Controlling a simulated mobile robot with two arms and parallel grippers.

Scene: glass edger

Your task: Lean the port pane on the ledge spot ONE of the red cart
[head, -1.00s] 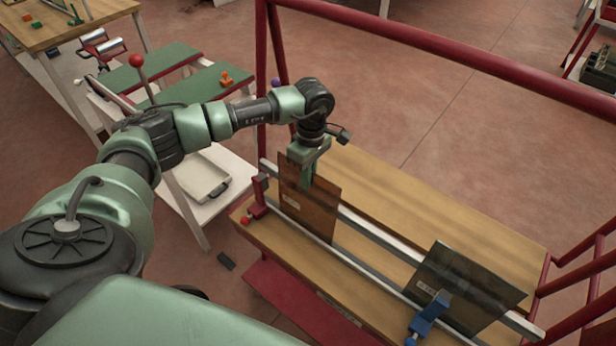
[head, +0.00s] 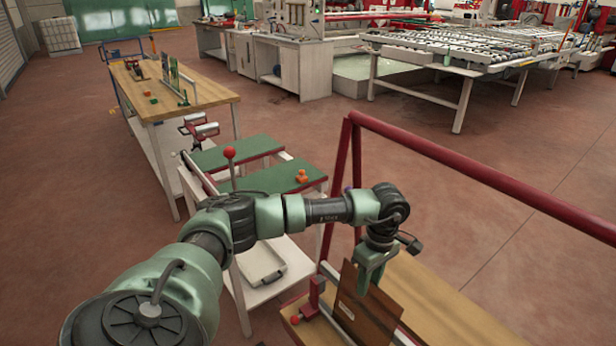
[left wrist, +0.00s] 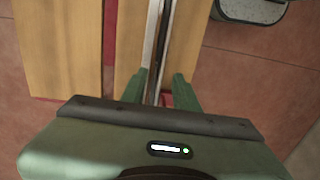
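A brown pane (head: 378,312) stands tilted on the wooden ledge (head: 450,300) of the red cart (head: 480,172), beside a red clamp-like piece (head: 314,300). My left gripper (head: 366,283) is at the pane's upper edge. In the left wrist view my left gripper (left wrist: 159,85) has its two green fingers apart, one on each side of a thin dark edge, with a gap visible. The pane's lower part is cut off by the head view's bottom edge. No spot number is readable. My right gripper is not in view.
A cart with green pads (head: 275,180), a red-knobbed lever (head: 230,154) and an orange piece (head: 302,176) stands left of the red cart. A wooden workbench (head: 205,90) is farther back. Open floor (head: 420,140) lies behind the red rail.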

